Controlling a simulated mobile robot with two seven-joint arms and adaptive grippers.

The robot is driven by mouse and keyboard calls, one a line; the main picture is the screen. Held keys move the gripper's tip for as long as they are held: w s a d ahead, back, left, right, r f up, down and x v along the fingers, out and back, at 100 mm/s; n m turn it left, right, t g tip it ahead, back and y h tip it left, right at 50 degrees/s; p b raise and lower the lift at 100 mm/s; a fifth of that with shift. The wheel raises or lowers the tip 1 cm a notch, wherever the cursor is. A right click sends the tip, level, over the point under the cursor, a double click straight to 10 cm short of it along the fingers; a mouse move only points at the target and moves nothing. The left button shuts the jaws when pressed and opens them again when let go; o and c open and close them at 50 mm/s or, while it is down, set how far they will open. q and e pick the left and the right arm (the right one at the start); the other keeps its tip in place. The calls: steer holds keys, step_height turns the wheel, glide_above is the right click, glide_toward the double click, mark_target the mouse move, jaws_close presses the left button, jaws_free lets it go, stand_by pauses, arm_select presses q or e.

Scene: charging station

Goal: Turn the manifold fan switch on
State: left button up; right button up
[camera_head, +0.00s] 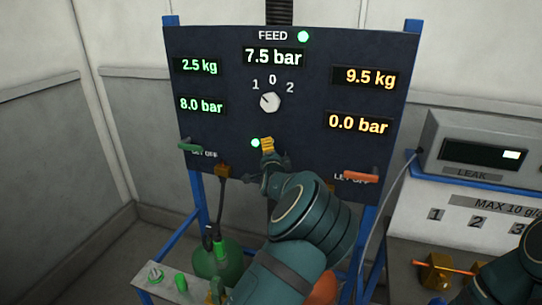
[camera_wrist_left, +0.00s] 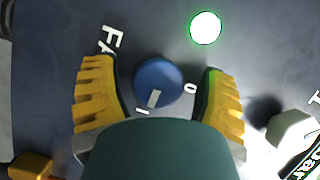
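The fan switch is a round blue knob (camera_wrist_left: 157,82) on the dark panel, in the left wrist view. Its white pointer mark is turned to the "I" mark, away from the "0". Part of a label reading "FA" shows beside it. My left gripper (camera_wrist_left: 158,70) is open, with one yellow finger on each side of the knob and a visible gap to each. In the head view my left gripper (camera_head: 267,145) is at the panel's lower middle and hides the knob. A green lamp (camera_wrist_left: 205,28) is lit close by; it also shows in the head view (camera_head: 255,143). My right gripper is out of view.
The panel (camera_head: 225,130) carries a white selector knob (camera_head: 270,101) above my gripper, a green lever (camera_head: 190,148) at left and a red lever (camera_head: 361,177) at right. A leak box (camera_head: 478,150) and a brass valve (camera_head: 438,271) stand at right. A green cylinder (camera_head: 205,262) is below.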

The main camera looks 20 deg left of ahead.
arm_select(q)
steer(key=shift+s+d, duration=0.1)
steer(key=shift+s+d, duration=0.1)
steer(key=shift+s, duration=0.1)
steer(key=v, duration=1.1)
steer(key=shift+s, duration=0.2)
